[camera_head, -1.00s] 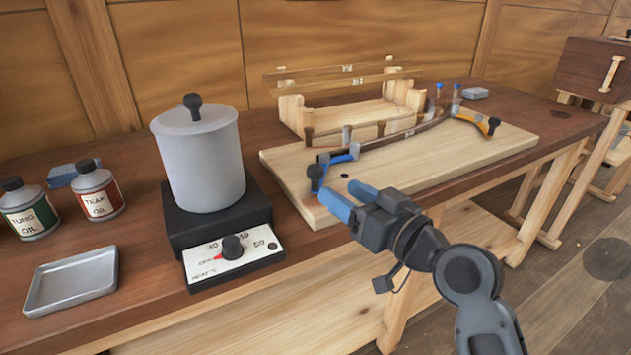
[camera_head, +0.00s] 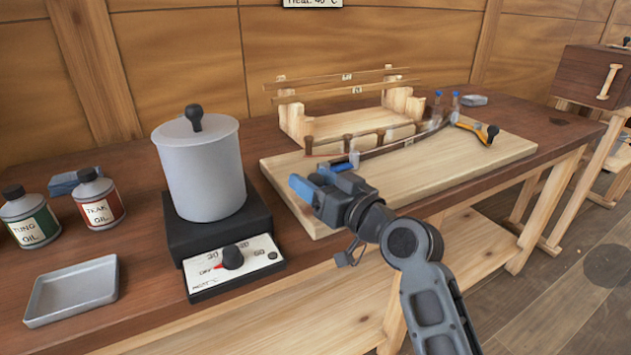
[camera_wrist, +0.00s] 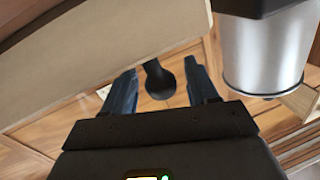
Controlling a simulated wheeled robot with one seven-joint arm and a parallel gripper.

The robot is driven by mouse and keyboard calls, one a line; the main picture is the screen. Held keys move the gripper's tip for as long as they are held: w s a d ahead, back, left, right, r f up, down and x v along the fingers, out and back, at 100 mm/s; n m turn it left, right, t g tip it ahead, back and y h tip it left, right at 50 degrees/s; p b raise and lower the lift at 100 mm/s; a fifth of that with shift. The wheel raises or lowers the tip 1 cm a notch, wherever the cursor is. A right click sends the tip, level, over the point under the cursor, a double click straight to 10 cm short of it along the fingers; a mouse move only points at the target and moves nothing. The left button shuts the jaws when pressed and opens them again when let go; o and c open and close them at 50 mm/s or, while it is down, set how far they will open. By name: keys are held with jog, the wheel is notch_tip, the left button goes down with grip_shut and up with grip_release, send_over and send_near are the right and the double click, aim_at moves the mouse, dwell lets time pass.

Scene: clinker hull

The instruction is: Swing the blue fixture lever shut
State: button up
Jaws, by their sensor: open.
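The blue fixture lever (camera_head: 340,163) is at the left end of the pale wooden board (camera_head: 420,180). In the head view my gripper (camera_head: 315,181) hides most of it, including its knob. In the wrist view, which looks upside down, a black knob (camera_wrist: 157,82), apparently the lever's, stands between my two blue fingers (camera_wrist: 162,90). The fingers are open and spread to either side of it. I cannot tell whether either finger touches it. A second lever, orange with a black knob (camera_head: 478,131), is at the board's right end.
A grey lidded pot (camera_head: 203,165) stands on a black heater (camera_head: 232,268) left of my gripper; the pot also shows in the wrist view (camera_wrist: 262,55). A thin curved strip (camera_head: 395,145) runs along the board. Oil bottles (camera_head: 98,200) and a tray (camera_head: 72,290) are farther left.

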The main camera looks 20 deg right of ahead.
jog(key=shift+c, duration=0.5)
grip_shut()
